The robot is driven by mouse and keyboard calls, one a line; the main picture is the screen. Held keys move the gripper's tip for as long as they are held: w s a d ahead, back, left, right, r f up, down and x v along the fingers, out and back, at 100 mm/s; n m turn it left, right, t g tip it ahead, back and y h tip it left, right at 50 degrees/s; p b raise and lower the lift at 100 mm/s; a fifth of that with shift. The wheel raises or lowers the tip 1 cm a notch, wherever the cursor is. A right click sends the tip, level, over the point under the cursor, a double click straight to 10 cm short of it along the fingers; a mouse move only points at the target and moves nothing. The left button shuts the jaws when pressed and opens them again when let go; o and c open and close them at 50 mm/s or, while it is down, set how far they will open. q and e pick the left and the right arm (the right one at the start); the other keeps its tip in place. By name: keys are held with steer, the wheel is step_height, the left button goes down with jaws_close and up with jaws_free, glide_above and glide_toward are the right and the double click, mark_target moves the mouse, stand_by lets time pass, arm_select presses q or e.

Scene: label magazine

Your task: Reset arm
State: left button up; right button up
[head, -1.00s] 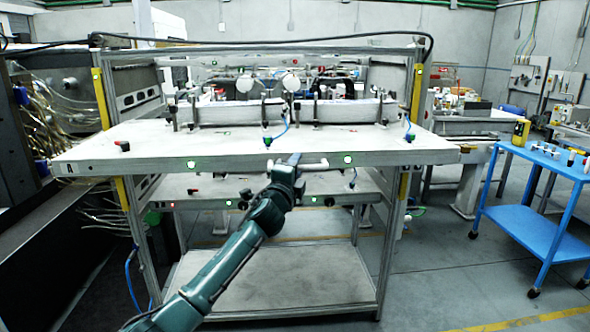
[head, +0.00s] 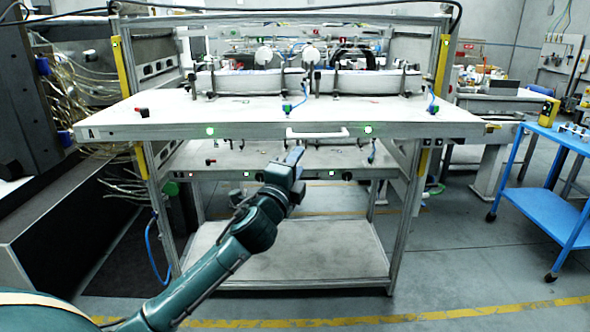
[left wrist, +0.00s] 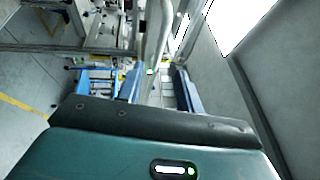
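My left arm comes in from the lower left in the head view, and its gripper (head: 294,155) is in front of the label magazine's upper shelf (head: 235,116). The gripper shows just below the white handle (head: 317,133) on that shelf's front edge and looks apart from it. In the left wrist view, the two blue fingers of this gripper (left wrist: 158,88) stand apart with nothing between them. My right gripper is in neither view.
A lower shelf (head: 225,172) and a bare bottom board (head: 300,262) sit under the upper shelf. A blue cart (head: 560,205) stands at the right. Dark machinery with cables (head: 35,120) is at the left. The floor in front is clear, with a yellow line.

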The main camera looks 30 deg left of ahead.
arm_select(q)
steer(key=shift+s, duration=0.25)
stand_by(0.3)
steer(key=s+d+f+n+g+h, duration=0.1)
steer(key=s+d+f+n+g, duration=0.2)
steer(key=f, duration=0.5)
steer(key=s+d+f+n+h, duration=0.1)
steer(key=s+d+f+h, duration=0.1)
steer(key=s+d+f, duration=0.35)
steer(key=s+d+f+n+g+h, duration=0.1)
steer(key=s+f+n+g, duration=0.1)
steer(key=f, duration=0.7)
steer(key=s+d+f+n+g+h, duration=0.1)
steer(key=s+d+f+n, duration=0.1)
steer(key=s+f, duration=0.2)
steer(key=s+d+f+n+g+p, duration=0.1)
steer(key=s+d+f+n, duration=0.2)
steer(key=s, duration=0.4)
steer(key=s+d+f+n+g+h, duration=0.1)
steer(key=s+d+f+n+g, duration=0.1)
steer(key=s+f, duration=0.3)
steer(key=shift+s+d+n+h, duration=0.3)
steer(key=shift+s+d+n, duration=0.2)
steer(key=shift+s+d, duration=0.25)
steer(key=shift+a, duration=0.15)
